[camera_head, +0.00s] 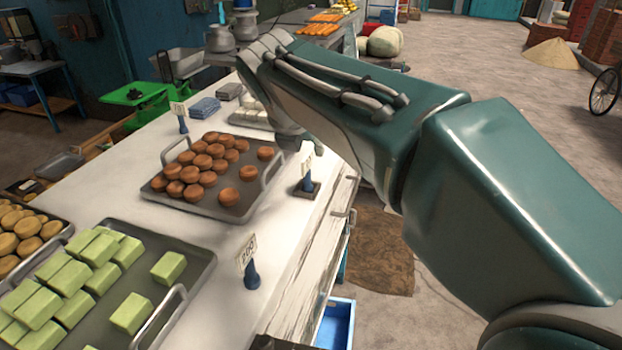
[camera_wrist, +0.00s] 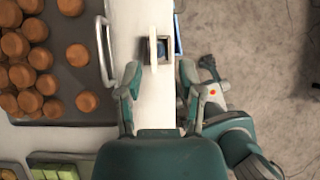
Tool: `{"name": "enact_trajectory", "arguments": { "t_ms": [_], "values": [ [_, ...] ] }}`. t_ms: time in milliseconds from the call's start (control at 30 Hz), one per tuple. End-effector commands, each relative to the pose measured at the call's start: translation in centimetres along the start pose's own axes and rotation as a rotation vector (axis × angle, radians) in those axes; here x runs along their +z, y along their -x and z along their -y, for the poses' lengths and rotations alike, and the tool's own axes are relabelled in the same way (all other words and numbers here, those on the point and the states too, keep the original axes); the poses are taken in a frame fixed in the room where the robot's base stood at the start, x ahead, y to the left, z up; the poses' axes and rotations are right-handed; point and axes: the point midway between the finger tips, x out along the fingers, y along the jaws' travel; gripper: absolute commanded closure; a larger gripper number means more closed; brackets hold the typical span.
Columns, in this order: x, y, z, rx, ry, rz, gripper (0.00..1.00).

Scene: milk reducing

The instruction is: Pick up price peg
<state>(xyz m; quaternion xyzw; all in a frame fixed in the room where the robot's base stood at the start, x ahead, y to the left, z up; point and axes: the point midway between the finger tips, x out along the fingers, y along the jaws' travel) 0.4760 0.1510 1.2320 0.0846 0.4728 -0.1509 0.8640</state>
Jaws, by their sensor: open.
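A price peg (camera_head: 308,183), blue with a small white price card, stands upright on a dark square base near the counter's edge, right of the tray of brown rounds. The wrist view shows this peg (camera_wrist: 160,48) from above, past my fingertips and roughly centred between them. My gripper (camera_wrist: 160,76) is open and empty, its two fingers apart above the counter. In the head view my arm hides part of the gripper. A second price peg (camera_head: 251,273) stands nearer, beside the green-block tray. A third price peg (camera_head: 182,122) stands behind the brown-round tray.
The tray of brown rounds (camera_head: 217,207) has a raised metal handle (camera_wrist: 104,52) close to the peg. The tray of green blocks (camera_head: 199,262) lies nearer. The white counter (camera_head: 215,233) has bare room between the trays. A blue crate (camera_head: 336,322) sits below the counter's edge.

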Motion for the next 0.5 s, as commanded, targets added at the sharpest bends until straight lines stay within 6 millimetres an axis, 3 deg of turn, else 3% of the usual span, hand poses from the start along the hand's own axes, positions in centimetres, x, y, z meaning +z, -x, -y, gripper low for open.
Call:
{"name": "enact_trajectory", "arguments": {
  "t_ms": [267, 500],
  "values": [
    [-0.2, -2.7, -0.6, -0.006, 0.002, -0.001, 0.51],
    [0.2, -6.3, -0.1, -0.003, 0.0, -0.001, 0.51]
  ]
}}
